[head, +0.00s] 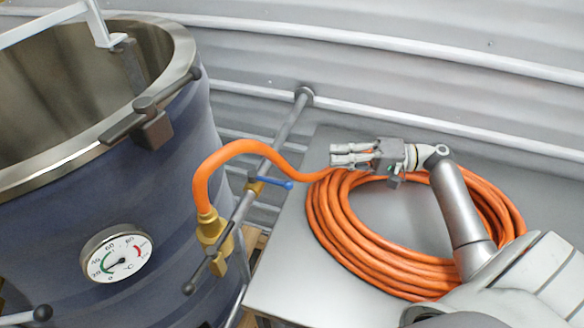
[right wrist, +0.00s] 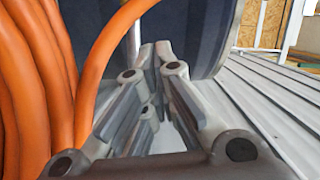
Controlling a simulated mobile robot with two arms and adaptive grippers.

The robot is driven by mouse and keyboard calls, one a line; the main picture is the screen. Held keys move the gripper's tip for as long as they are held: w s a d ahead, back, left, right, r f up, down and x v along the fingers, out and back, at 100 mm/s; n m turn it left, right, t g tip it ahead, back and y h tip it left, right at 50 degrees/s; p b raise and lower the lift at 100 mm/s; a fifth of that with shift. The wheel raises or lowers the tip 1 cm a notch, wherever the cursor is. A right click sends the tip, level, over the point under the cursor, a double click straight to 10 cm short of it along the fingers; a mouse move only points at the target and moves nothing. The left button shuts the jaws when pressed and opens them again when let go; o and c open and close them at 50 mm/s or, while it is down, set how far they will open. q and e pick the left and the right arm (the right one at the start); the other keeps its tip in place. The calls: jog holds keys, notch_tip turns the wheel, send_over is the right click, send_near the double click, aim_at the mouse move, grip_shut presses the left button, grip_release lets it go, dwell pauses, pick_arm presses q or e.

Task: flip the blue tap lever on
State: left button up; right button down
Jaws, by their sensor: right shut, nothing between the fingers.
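The blue tap lever (head: 270,180) sits on a small brass valve (head: 255,187) on a grey pipe (head: 283,135) beside the large vessel. The lever points to the right and slightly down, across the pipe. My right gripper (head: 334,155) is shut and empty above the hose coil, to the right of the lever and apart from it. In the right wrist view its fingers (right wrist: 162,48) come together at the tips. The lever cannot be made out in that view. My left gripper is not in view.
An orange hose (head: 240,147) arches from a brass fitting (head: 212,232) over the pipe to a coil on the metal table (head: 290,270). The dark blue vessel (head: 165,200) with a dial gauge (head: 118,254) stands at left. Corrugated wall (head: 420,70) lies behind.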

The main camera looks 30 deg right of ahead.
aim_at(271, 181)
jog(key=shift+w+a, duration=0.1)
jog(key=shift+w, duration=0.05)
pick_arm(q)
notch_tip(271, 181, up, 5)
jog(key=p, duration=0.4)
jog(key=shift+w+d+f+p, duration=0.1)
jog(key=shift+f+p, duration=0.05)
jog(key=shift+p, duration=0.15)
pick_arm(e)
jog(key=w+a+f, duration=0.1)
jog(key=w+a, duration=0.2)
jog(key=a, duration=0.8)
jog(key=shift+f, duration=0.25)
jog(key=shift+a, duration=0.1)
